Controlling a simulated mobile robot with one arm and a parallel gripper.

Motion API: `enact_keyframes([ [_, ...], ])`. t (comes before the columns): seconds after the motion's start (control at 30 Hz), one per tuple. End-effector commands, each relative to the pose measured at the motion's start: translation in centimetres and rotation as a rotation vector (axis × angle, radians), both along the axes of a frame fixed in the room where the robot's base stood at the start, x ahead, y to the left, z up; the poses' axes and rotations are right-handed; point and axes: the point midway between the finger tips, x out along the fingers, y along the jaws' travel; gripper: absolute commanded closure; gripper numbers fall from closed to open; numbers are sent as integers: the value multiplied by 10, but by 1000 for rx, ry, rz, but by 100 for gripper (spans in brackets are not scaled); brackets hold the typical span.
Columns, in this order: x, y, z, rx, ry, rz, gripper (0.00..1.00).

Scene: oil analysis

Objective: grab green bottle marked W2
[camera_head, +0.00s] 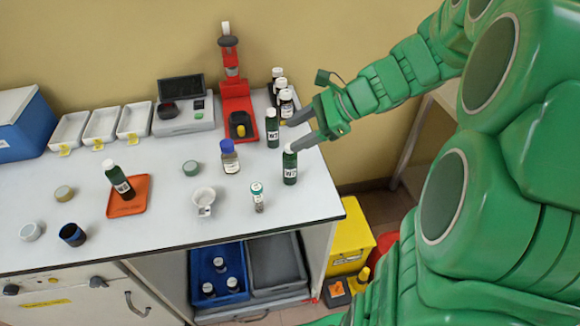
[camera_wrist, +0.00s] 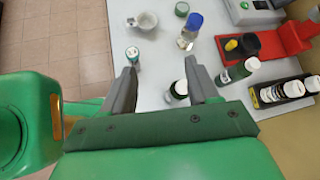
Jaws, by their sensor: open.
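A dark green bottle with a white cap (camera_head: 290,165) stands upright near the right edge of the white bench; its label appears to read W2, but the print is small. It also shows in the wrist view (camera_wrist: 179,90), between my fingers and closer to the right one. A similar green bottle (camera_head: 272,130) stands behind it. A third (camera_head: 120,180) is on an orange tray (camera_head: 138,196); both labels are hard to read. My gripper (camera_head: 300,131) is open and empty, its fingers just above and behind the front bottle. In the wrist view my gripper (camera_wrist: 160,70) shows both fingers apart.
A blue-capped bottle (camera_head: 229,157), a teal-capped vial (camera_head: 257,196) and a white mortar (camera_head: 203,200) stand left of the front bottle. A red stand (camera_head: 236,100) and a rack of dark bottles (camera_head: 286,103) are behind. The bench's right edge is close.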

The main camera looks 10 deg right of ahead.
Motion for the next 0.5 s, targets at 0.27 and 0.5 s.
enact_keyframes([
  [0.27,9,-27,32,195,74,-275,40],
  [0.5,14,-44,52,312,110,-416,40],
])
